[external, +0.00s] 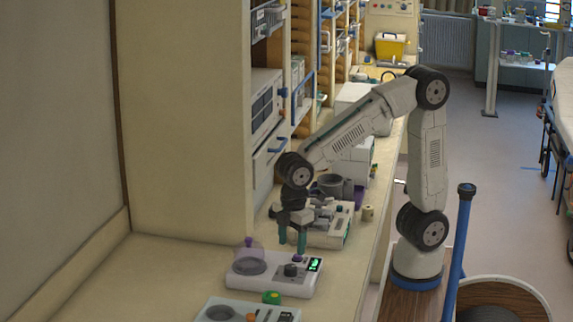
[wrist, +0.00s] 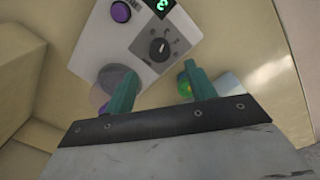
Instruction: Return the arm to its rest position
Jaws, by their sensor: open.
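My arm reaches from its base beside the counter over to the left, bent at the elbow. My gripper (external: 293,243) points down above the counter, just behind a white device with a dial and a green display (external: 275,272). Its two teal fingers stand apart with nothing between them. In the wrist view my gripper (wrist: 160,90) is open in front of the same device (wrist: 150,40), with its dark dial, purple button and green digit in sight. I cannot tell the exact height of the fingertips.
A second device (external: 245,311) and a green-and-yellow round object (external: 271,297) are at the counter's front. Another white device (external: 330,228) stands behind my gripper. Shelves (external: 290,80) rise at the back. The counter (external: 150,275) is bare at left. A blue post (external: 459,250) stands beside my base.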

